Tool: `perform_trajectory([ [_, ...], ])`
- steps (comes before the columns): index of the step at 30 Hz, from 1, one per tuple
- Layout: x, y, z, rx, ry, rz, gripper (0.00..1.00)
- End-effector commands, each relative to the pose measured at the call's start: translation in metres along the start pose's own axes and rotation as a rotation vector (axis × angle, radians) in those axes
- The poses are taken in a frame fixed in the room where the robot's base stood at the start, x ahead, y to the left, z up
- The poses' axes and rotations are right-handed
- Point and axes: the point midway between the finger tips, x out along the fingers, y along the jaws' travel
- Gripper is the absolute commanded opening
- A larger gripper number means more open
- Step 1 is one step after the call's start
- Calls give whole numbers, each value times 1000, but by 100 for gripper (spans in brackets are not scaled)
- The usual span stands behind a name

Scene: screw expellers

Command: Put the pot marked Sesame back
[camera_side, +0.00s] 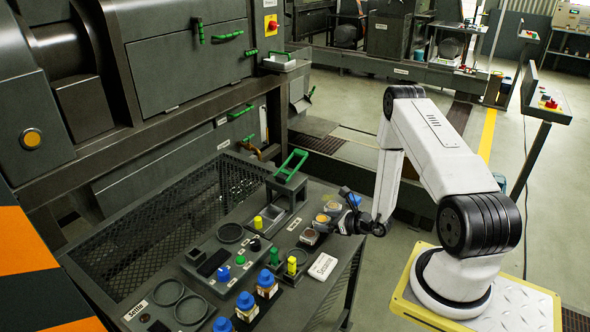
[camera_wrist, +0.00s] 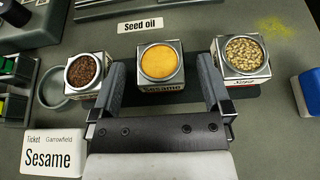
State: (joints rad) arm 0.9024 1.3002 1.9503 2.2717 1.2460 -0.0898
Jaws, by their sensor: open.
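The pot marked Sesame (camera_wrist: 160,88) is the middle one of three in the wrist view, open-topped and filled with orange-yellow contents. My gripper (camera_wrist: 162,72) is open, with one finger on each side of this pot in the picture. I cannot tell whether the fingers are level with it or above it. In the side view, my gripper (camera_side: 340,223) is low over the table's right edge, beside the small pots, and partly covers them. A white ticket card (camera_wrist: 50,153) reading Garrowfield and Sesame lies at lower left in the wrist view.
A pot of dark brown seeds (camera_wrist: 84,70) stands left of the Sesame pot, and a pot of pale seeds (camera_wrist: 245,50) right of it. Behind them is a Seed oil label (camera_wrist: 154,24). A blue-topped object (camera_wrist: 309,91) is at far right. Several blue-capped bottles (camera_side: 267,279) stand nearer the front.

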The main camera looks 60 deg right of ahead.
Motion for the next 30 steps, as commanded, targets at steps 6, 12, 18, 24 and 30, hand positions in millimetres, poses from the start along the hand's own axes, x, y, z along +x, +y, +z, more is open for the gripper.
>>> perform_trajectory([
  [6, -29, -1, 0, 1, -1, -3, 100],
  [12, -48, 0, 0, 1, -1, -1, 100],
  [18, -55, 0, 0, -1, -1, -1, 100],
  [24, -56, 0, 0, -1, -1, 0, 100],
  [30, -55, 0, 0, -1, -1, 0, 100],
])
